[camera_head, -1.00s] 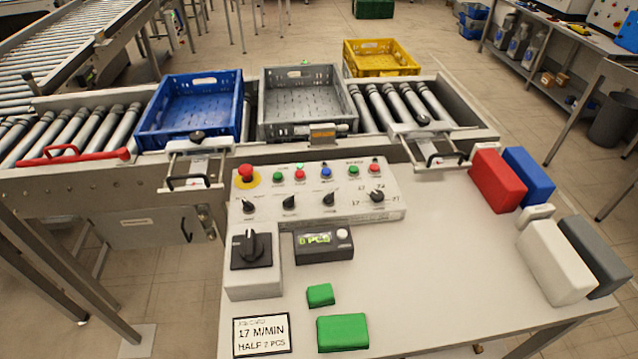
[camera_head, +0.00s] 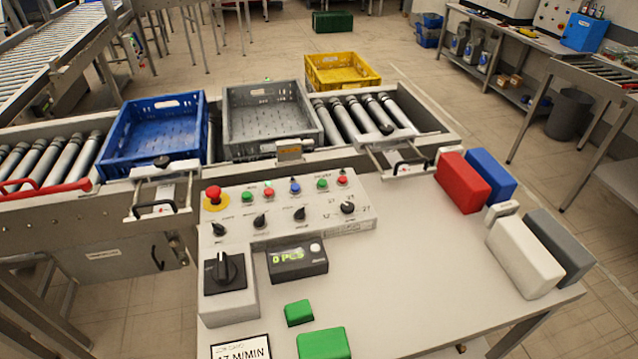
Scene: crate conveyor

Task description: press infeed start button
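The control panel (camera_head: 290,222) stands on the table along the conveyor's near side. Its top row has a red emergency stop (camera_head: 213,195) on a yellow base, a green button (camera_head: 247,197), a red button (camera_head: 269,193), a blue button (camera_head: 295,186), another green button (camera_head: 322,184) and another red button (camera_head: 342,178). The small labels are too blurred to tell which button is the infeed start. Several black knobs sit in the row below. Neither of my grippers is in view.
A blue crate (camera_head: 112,161) and a grey crate (camera_head: 231,136) sit on the rollers; a yellow crate (camera_head: 341,84) is behind. A counter (camera_head: 297,262) reads 0 PCS beside a black rotary switch (camera_head: 226,271). Green blocks (camera_head: 299,312) and red, blue, white and grey blocks lie on the table (camera_head: 410,270).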

